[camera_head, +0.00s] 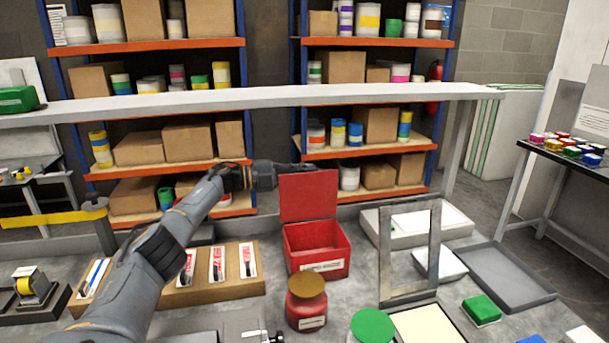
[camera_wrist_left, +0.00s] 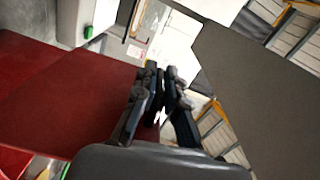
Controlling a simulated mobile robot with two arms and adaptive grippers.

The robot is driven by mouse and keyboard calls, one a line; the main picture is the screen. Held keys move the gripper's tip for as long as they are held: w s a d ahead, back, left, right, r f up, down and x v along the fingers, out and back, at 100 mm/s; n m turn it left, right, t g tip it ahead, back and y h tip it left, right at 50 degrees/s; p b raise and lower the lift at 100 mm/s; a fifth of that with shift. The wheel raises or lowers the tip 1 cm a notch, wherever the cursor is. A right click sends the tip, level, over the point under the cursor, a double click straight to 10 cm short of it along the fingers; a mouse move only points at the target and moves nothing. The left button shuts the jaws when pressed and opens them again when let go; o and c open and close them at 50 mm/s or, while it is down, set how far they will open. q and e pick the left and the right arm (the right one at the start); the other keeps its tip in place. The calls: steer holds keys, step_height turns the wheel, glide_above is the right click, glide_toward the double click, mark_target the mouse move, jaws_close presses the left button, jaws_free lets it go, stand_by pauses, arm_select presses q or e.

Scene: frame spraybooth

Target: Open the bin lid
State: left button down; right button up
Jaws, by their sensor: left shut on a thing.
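The red bin (camera_head: 318,265) stands on the bench in the middle of the head view, with a pale label on its front. Its red lid (camera_head: 308,198) stands up nearly vertical at the back of the bin, so the inside shows. My left gripper (camera_head: 298,167) is at the top edge of the lid, shut on it. In the left wrist view the lid (camera_wrist_left: 75,95) fills the left side, beside the closed fingers (camera_wrist_left: 160,95). The exact contact is hard to see. My right gripper is not in view.
A brown-lidded red jar (camera_head: 306,303) stands in front of the bin. A wooden holder with brushes (camera_head: 212,290) lies to the left, below my left arm. A grey frame (camera_head: 434,240) stands to the right, beside a shallow grey tray (camera_head: 512,290). A pale beam (camera_head: 250,102) crosses behind.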

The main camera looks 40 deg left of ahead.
arm_select(q)
steer(key=shift+f, duration=0.1)
steer(key=c, duration=1.4)
jaws_free()
steer(key=shift+a, duration=0.1)
steer(key=v, duration=1.1)
steer(key=shift+s+a, duration=0.25)
steer(key=shift+s, duration=0.1)
